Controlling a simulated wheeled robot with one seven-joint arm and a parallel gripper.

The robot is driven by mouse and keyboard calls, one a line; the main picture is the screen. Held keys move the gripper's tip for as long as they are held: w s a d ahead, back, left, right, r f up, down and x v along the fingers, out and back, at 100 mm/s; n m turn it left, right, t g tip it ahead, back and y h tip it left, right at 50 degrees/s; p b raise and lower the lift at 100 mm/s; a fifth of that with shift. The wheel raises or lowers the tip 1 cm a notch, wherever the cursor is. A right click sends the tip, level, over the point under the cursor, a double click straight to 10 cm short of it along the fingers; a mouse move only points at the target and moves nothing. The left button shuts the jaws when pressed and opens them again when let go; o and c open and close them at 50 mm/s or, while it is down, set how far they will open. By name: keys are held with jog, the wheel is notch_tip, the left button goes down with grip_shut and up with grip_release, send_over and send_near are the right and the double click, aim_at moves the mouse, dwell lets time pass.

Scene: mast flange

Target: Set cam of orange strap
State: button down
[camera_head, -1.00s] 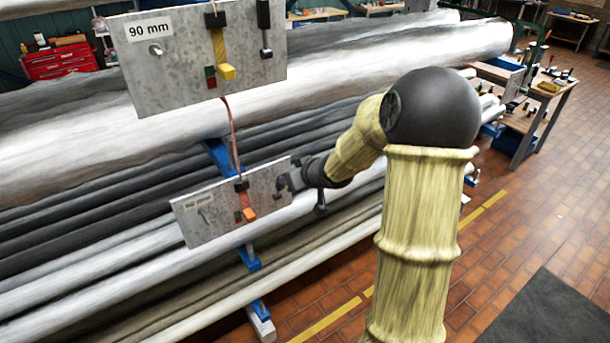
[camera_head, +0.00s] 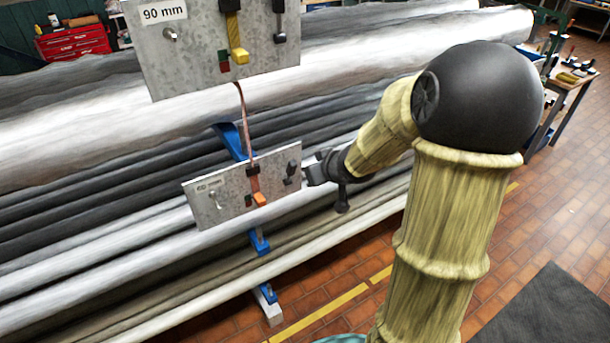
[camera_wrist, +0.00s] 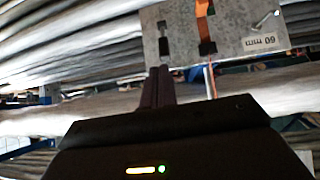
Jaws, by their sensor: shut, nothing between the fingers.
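The orange strap (camera_head: 259,199) hangs on the lower grey metal plate (camera_head: 232,199), its orange end pointing down beneath a dark buckle. In the wrist view the plate appears upside down, marked "60 mm", with the orange strap (camera_wrist: 202,22) running into a black buckle (camera_wrist: 207,47). A separate black lever (camera_head: 291,171) sits on the plate's right part; it also shows in the wrist view (camera_wrist: 164,45). My gripper (camera_head: 309,174) is shut and empty, just off the plate's right edge. In the wrist view its fingertips (camera_wrist: 160,70) appear close to the black lever; contact cannot be told.
The upper plate (camera_head: 180,65), marked "90 mm", carries a yellow strap (camera_head: 235,38) and another black lever (camera_head: 279,22). Long wrapped rolls (camera_head: 90,150) lie on blue supports behind the plates. A workbench (camera_head: 565,95) stands at the right. Brick floor (camera_head: 535,240) is open on the right.

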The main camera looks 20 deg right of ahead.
jog(key=s+a+f+m+g+b, duration=0.1)
jog(key=s+a+f+g+b, duration=0.2)
jog(key=s, duration=0.6)
jog(key=s+a+f+m+g+h+b, duration=0.1)
jog(key=s+a+f+g+b, duration=0.2)
jog(key=s+f, duration=0.5)
jog(key=shift+s+a+f+g+h, duration=0.25)
jog(key=shift+s+a+g, duration=0.2)
jog(key=shift+s, duration=0.6)
jog(key=shift+a, duration=0.1)
